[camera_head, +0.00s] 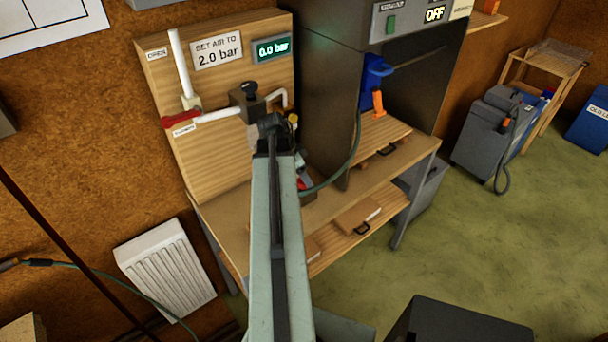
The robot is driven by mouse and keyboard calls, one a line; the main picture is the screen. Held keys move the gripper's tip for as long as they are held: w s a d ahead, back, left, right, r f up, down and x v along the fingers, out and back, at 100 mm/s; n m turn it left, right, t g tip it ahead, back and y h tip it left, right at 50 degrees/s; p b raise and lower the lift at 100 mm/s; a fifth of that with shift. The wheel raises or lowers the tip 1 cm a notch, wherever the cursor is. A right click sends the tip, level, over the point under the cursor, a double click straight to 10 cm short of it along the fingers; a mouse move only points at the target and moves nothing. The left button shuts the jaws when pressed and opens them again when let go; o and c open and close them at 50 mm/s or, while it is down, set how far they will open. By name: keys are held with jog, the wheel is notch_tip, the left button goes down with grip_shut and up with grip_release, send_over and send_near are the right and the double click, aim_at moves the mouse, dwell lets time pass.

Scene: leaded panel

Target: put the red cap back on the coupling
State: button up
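My arm reaches up the middle of the view to a dark joint in front of the wooden board (225,150). My gripper is mostly hidden behind this arm, and its fingers cannot be made out. A small red patch (304,184) shows just right of the arm, low over the bench; it may be the red cap, but I cannot tell whether it is held. A small brass-yellow fitting (293,119) shows beside the arm's joint, at the pipework; it may be the coupling. Its open end is not clear.
The board carries white pipe, a red-handled valve (181,117), a dark regulator (248,97) and a display (271,49) reading 0.0 bar. A green hose (345,169) curves over the bench (385,165). A dark cabinet (330,80) stands right of the board.

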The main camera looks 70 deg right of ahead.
jog(key=p+v, duration=0.6)
jog(key=v, duration=0.1)
jog(key=shift+r, duration=0.25)
dwell(0.3)
